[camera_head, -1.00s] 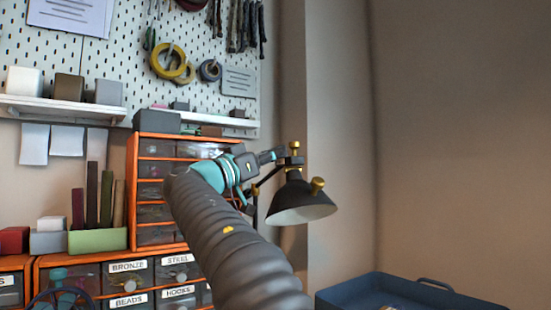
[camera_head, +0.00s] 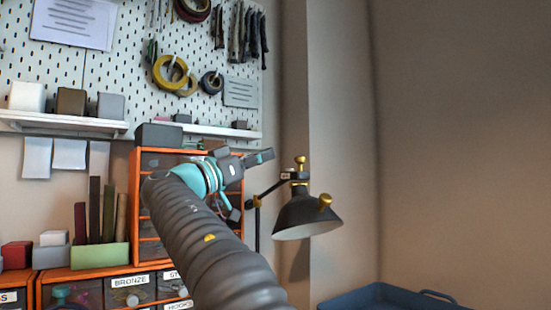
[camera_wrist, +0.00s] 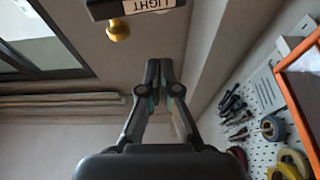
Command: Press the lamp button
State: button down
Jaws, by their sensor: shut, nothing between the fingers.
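The black desk lamp (camera_head: 307,215) stands right of the orange drawer cabinet, its shade tilted down. A gold button (camera_head: 300,161) sits on top of the small dark box at its joint. In the wrist view the gold button (camera_wrist: 119,29) shows at upper left, beside the box's upside-down LIGHT label (camera_wrist: 152,6). My gripper (camera_head: 270,155) is shut and empty, pointing right, a little left of the button and slightly higher in the head view. In the wrist view its fingertips (camera_wrist: 158,64) meet mid-picture, apart from the button.
The orange drawer cabinet (camera_head: 137,205) stands behind my arm. A pegboard (camera_head: 130,60) with tape rolls and cords hangs on the wall, above a white shelf (camera_head: 70,122). A blue tray (camera_head: 385,295) lies at lower right. The wall side right of the lamp is clear.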

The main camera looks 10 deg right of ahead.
jog(key=v, duration=0.5)
jog(key=shift+s+a+b, duration=0.2)
jog(key=shift+a+b, duration=0.1)
jog(key=shift+b, duration=0.05)
